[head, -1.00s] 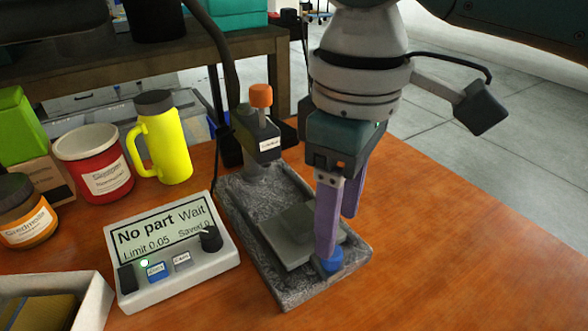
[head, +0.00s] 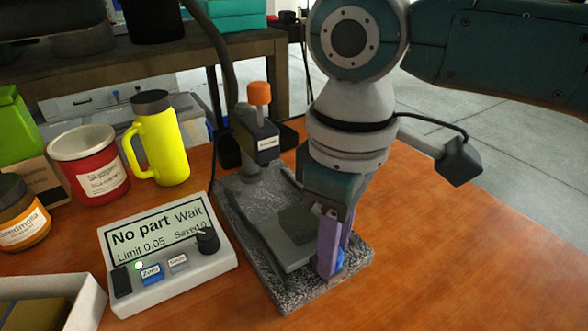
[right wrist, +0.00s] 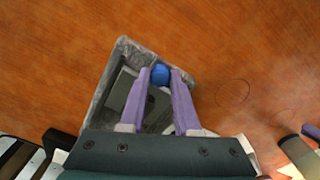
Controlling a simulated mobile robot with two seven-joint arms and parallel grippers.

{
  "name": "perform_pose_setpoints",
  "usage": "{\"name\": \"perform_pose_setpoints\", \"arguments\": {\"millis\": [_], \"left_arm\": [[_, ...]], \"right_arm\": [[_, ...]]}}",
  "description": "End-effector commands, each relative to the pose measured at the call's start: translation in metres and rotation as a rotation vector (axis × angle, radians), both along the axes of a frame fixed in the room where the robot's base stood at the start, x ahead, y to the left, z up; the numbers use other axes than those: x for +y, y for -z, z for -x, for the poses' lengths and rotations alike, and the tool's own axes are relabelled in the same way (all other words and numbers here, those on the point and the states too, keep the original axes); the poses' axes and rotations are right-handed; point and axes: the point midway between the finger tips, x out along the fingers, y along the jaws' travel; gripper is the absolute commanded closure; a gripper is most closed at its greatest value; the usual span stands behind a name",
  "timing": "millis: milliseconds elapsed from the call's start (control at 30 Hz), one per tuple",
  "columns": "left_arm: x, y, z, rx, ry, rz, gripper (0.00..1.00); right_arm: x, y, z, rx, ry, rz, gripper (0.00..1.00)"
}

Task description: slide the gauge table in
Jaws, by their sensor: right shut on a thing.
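The gauge table (head: 288,250) is a grey sliding plate on the speckled granite base (head: 290,296), with a darker block (head: 297,222) on top. The plate lies toward the front of the base, clear of the gauge head (head: 262,138) with its orange knob (head: 259,93). My right gripper (head: 329,272) points down at the plate's front right and is shut on the blue knob (head: 339,260). In the right wrist view the blue knob (right wrist: 161,74) sits between the purple fingertips (right wrist: 161,76). My left gripper is not in view.
A readout box (head: 168,258) showing "No part Wait" stands left of the base. A white tray (head: 88,300) is at front left. The tabletop (head: 450,250) at right is clear.

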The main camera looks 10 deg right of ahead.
Motion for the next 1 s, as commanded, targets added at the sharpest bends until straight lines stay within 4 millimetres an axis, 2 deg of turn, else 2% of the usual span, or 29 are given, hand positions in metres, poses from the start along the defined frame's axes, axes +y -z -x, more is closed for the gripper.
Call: {"name": "perform_pose_setpoints", "arguments": {"millis": [33,200,1000], "left_arm": [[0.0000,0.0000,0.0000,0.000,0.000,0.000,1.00],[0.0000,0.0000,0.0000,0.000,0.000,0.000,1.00],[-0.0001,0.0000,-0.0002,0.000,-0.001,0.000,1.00]], "right_arm": [[-0.0001,-0.0001,-0.0001,0.000,0.000,0.000,0.84],[-0.0002,-0.0001,-0.0002,-0.001,0.000,0.001,1.00],[-0.0003,-0.0003,-0.0003,-0.001,0.001,0.001,1.00]]}}
